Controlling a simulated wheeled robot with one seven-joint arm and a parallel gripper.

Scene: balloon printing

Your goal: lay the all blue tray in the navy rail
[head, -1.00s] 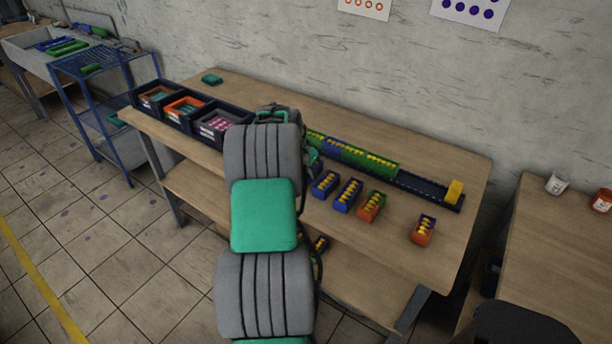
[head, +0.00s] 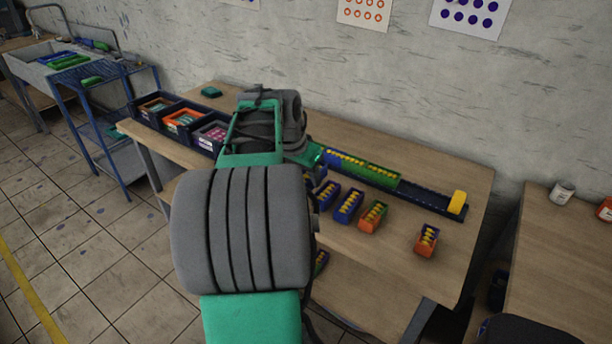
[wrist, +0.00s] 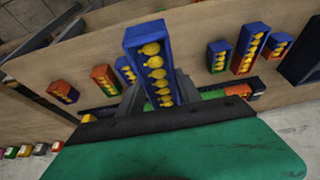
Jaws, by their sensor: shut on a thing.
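In the head view my arm hides the gripper. The navy rail (head: 425,196) lies along the back of the table. A green tray (head: 376,174) and a blue tray (head: 345,161) sit in it. Its right stretch is empty up to a yellow block (head: 457,202) at the end.
Dark bins (head: 187,124) stand at the table's left. Bare wood (head: 455,252) lies at the right front.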

